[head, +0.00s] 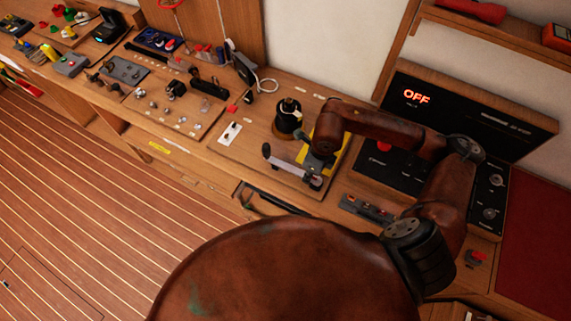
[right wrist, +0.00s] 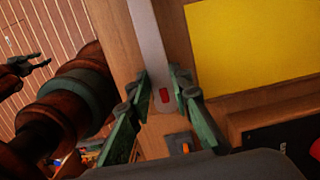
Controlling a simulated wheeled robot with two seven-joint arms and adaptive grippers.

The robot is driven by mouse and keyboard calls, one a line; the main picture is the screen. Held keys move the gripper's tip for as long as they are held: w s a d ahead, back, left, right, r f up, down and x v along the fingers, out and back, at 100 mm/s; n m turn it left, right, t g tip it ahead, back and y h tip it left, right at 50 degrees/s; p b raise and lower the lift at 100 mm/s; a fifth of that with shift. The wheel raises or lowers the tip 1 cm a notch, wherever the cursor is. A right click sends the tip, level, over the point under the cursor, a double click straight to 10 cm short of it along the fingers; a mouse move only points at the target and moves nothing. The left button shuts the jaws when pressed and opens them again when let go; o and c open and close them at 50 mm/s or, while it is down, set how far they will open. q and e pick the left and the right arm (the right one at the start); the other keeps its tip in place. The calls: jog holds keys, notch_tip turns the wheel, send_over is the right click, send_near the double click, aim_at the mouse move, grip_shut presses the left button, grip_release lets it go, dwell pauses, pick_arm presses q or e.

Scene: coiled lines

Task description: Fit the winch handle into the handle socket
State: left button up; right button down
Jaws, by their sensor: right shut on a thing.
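The winch handle (head: 286,166) is a silver bar with a dark grip end, low over the bench front in the head view. In the right wrist view the bar (right wrist: 151,45) runs between my green fingers and has a red mark. My right gripper (right wrist: 163,95) is shut on it; in the head view the arm partly hides the fingers. A black winch drum (head: 288,116) stands upright behind the handle, apart from it. I cannot clearly make out the handle socket.
A yellow panel (right wrist: 255,45) lies beside the bar. A black control panel reading OFF (head: 417,97) stands right of my arm. A white switch plate (head: 230,132) and a board of small fittings (head: 175,105) lie left. Open floor (head: 80,200) is at the left.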

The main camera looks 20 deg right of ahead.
jog(key=shift+r, duration=0.35)
jog(key=shift+r+p, duration=1.05)
jog(key=shift+r, duration=1.15)
